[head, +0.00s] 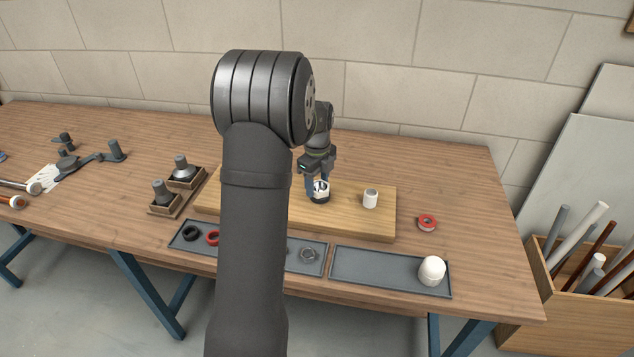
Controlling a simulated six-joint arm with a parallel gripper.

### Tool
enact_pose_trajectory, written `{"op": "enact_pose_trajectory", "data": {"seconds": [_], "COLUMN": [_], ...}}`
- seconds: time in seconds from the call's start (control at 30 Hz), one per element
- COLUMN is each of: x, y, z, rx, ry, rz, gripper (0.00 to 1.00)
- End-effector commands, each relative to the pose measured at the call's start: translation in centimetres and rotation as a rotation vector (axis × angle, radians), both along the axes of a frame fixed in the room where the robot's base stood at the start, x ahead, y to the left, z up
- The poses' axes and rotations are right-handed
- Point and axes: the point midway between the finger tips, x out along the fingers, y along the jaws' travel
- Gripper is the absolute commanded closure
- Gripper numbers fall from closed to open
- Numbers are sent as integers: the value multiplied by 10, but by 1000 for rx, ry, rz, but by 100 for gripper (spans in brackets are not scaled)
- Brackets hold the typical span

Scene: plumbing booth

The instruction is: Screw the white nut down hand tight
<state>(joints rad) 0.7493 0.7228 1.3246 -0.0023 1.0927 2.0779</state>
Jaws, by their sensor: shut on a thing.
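My gripper (319,184) points down over the wooden board (350,222) in the middle of the bench. It is shut on a white nut (321,186), which shows as a small white patch between the dark fingers. A dark ring or base shows just below the nut, low over the board. The fingers hide most of the nut, and I cannot tell its thread or how it is seated. A separate white cylindrical fitting (370,198) stands upright on the board, right of my gripper and apart from it.
A grey tray (375,268) at the front right holds a white rounded cap (432,270). Another tray (305,268) holds rings and a metal nut (308,255), partly hidden by my arm. A red tape roll (427,222) lies right of the board. Dark fittings stand at the left.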

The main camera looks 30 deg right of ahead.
Motion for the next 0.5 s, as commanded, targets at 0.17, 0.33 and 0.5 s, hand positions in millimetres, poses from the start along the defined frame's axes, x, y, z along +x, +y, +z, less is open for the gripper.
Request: {"op": "enact_pose_trajectory", "data": {"seconds": [0.17, 0.33, 0.5], "x": [0, 0, 0], "y": [0, 0, 0], "z": [0, 0, 0], "rx": [0, 0, 0], "ry": [0, 0, 0], "rz": [-25, -23, -22], "gripper": [72, 34, 24]}}
